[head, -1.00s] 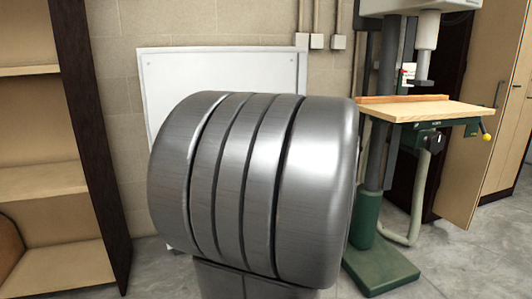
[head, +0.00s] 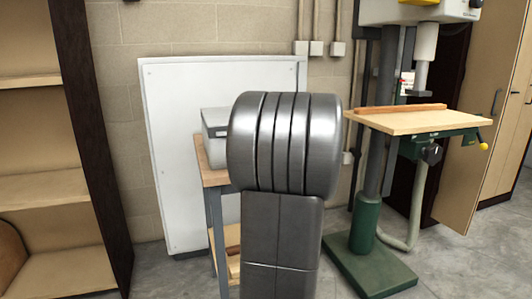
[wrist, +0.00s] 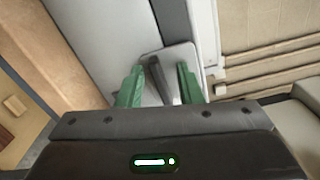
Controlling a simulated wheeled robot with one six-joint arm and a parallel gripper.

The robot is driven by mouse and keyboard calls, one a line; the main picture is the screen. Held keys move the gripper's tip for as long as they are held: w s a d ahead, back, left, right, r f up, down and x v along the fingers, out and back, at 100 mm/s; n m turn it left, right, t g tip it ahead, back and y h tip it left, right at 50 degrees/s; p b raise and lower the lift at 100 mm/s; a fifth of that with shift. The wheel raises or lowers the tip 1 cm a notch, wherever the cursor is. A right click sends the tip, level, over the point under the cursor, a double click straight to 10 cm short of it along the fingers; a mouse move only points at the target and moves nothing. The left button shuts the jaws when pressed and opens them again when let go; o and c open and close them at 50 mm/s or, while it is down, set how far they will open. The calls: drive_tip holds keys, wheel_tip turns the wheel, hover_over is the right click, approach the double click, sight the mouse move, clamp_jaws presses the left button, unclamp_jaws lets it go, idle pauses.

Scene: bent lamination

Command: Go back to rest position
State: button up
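My gripper (wrist: 160,86) shows in the wrist view with its two green fingers apart. A dark grey bar (wrist: 158,80) shows between and beyond the fingertips, in front of a light grey plate with a rounded corner (wrist: 182,53). I cannot tell how far the bar is from the fingers; no grip on it shows. In the head view my own dark metallic arm fills the middle and hides my gripper.
A small wooden-topped table (head: 207,175) with a grey box (head: 212,122) stands behind my arm, partly hidden. A white panel (head: 175,120) leans on the wall. Shelves (head: 45,190) stand left. A green drill press with a wooden table (head: 420,122) stands right.

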drive_tip(key=r+m+p, duration=0.1)
drive_tip(key=m+p, duration=0.3)
drive_tip(key=p, duration=0.5)
drive_tip(key=r+m+p, duration=0.1)
drive_tip(key=m+p, duration=0.3)
drive_tip(key=p, duration=0.5)
drive_tip(key=a+r+m+p, duration=0.1)
drive_tip(key=m+p, duration=0.3)
drive_tip(key=p, duration=0.5)
drive_tip(key=shift+s+r+m, duration=0.1)
drive_tip(key=shift+m, duration=0.3)
drive_tip(key=shift+d+p, duration=0.1)
drive_tip(key=shift+p, duration=0.3)
drive_tip(key=shift+s, duration=0.1)
